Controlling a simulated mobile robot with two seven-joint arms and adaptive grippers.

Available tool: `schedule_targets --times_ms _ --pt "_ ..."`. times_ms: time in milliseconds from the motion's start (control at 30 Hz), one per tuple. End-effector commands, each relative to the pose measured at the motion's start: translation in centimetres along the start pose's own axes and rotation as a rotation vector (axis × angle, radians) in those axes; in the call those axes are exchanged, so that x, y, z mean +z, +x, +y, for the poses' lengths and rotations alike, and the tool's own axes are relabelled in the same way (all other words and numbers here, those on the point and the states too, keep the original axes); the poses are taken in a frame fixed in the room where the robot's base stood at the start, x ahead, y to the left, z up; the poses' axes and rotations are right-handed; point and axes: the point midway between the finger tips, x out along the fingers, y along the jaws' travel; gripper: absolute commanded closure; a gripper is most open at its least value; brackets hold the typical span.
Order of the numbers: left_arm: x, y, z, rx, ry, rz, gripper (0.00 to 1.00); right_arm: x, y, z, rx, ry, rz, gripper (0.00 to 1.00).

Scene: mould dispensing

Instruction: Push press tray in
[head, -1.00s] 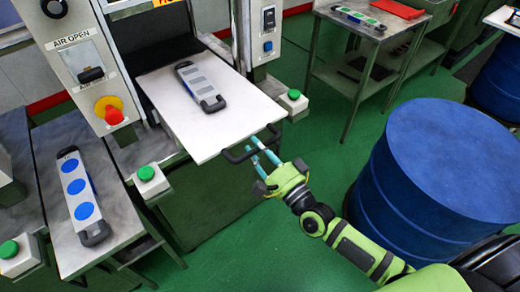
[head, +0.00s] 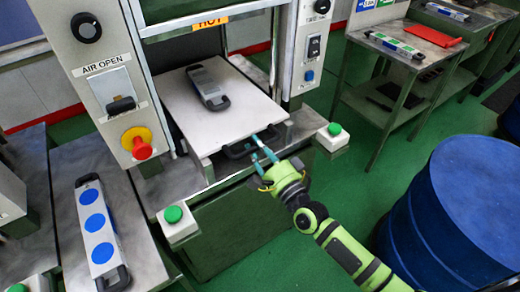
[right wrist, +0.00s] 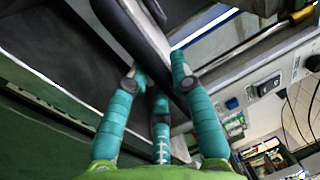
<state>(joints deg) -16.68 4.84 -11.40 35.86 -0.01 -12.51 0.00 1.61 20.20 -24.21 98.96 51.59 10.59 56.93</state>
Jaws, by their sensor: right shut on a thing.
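A black handle (head: 240,151) is on the tray's front edge. My right gripper (head: 262,142) is shut on that handle; its teal fingers also show around a dark bar in the right wrist view (right wrist: 160,75). My left gripper is not in view.
The press frame has a red emergency knob (head: 137,143) and green buttons on both sides (head: 173,214). A side table on the left holds a mould with blue discs (head: 97,222). A blue drum (head: 455,215) stands at the right.

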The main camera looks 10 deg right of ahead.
Motion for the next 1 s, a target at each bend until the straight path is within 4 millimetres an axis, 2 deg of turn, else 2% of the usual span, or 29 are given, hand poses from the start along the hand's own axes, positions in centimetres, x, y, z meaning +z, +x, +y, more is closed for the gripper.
schedule_targets --times_ms 133,400,433,500,833,1000 --pt "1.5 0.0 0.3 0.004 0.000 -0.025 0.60 0.0 0.2 0.0 -0.002 0.000 0.000 1.00" --pt "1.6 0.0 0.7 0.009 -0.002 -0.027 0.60 0.0 0.2 0.0 -0.002 0.000 0.000 1.00" --pt "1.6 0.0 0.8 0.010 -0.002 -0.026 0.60 0.0 0.2 0.0 -0.001 0.000 0.000 0.73" --pt "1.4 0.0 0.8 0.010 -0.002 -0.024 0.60 0.0 0.2 0.0 -0.001 0.000 0.000 0.51" --pt "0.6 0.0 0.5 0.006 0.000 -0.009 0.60 0.0 0.0 0.0 0.000 0.000 0.000 0.51" --pt "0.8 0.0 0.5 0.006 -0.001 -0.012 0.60 0.0 -1.7 0.1 0.003 -0.001 0.000 0.51"
